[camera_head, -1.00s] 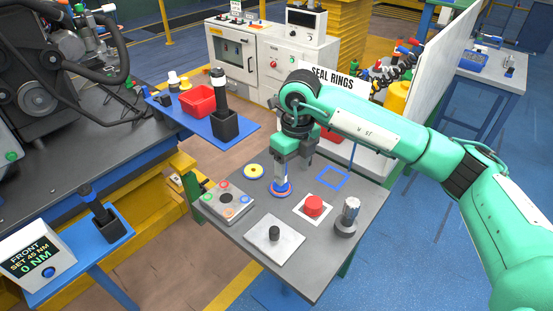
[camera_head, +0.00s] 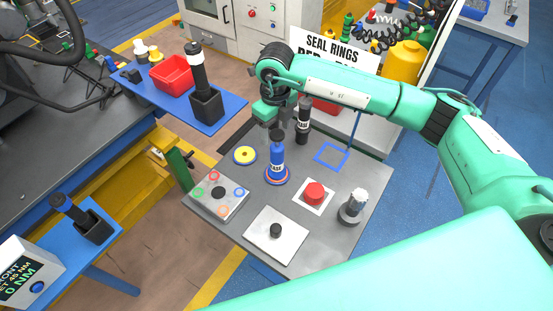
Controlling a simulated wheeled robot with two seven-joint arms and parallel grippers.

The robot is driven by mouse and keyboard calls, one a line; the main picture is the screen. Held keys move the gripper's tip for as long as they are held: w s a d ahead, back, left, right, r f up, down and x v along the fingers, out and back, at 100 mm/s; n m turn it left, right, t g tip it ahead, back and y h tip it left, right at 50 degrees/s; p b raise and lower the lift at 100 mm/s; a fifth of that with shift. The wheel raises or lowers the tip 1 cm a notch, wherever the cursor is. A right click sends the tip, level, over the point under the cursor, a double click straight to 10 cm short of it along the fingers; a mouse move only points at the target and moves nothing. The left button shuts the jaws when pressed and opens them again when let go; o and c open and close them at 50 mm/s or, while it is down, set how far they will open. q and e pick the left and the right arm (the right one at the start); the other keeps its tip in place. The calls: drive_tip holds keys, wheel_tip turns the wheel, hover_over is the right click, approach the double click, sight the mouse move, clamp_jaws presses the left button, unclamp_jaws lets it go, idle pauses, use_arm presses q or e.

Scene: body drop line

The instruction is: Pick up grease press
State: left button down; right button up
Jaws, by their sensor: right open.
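A blue cylinder with a dark top and a white label (camera_head: 277,158) stands upright on a red and blue disc (camera_head: 276,176) on the grey table. It looks like the grease press. A black cylinder with a white label (camera_head: 303,125) stands behind it to the right; the labels are too small to read surely. My right gripper (camera_head: 268,132) is open and empty. It hangs just behind and left of the blue cylinder's top, and its fingers are hard to make out. My left gripper is out of view.
The grey table (camera_head: 320,235) also holds a yellow ring (camera_head: 245,155), a panel of coloured rings (camera_head: 232,205), a white plate with a black knob (camera_head: 285,248), a red button (camera_head: 315,192) and a metal cylinder (camera_head: 354,203). A blue square outline (camera_head: 332,153) is empty.

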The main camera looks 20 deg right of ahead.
sight(277, 145)
drive_tip(key=shift+f, duration=0.35)
drive_tip(key=shift+s+f+p, duration=0.25)
drive_tip(key=shift+f+p, duration=0.05)
drive_tip(key=shift+p, duration=0.15)
wheel_tip(277, 145, down, 4)
drive_tip(key=shift+d+f+p, duration=0.1)
drive_tip(key=shift+d+p, duration=0.05)
drive_tip(key=shift+p, duration=1)
drive_tip(key=shift+f, duration=0.25)
clamp_jaws()
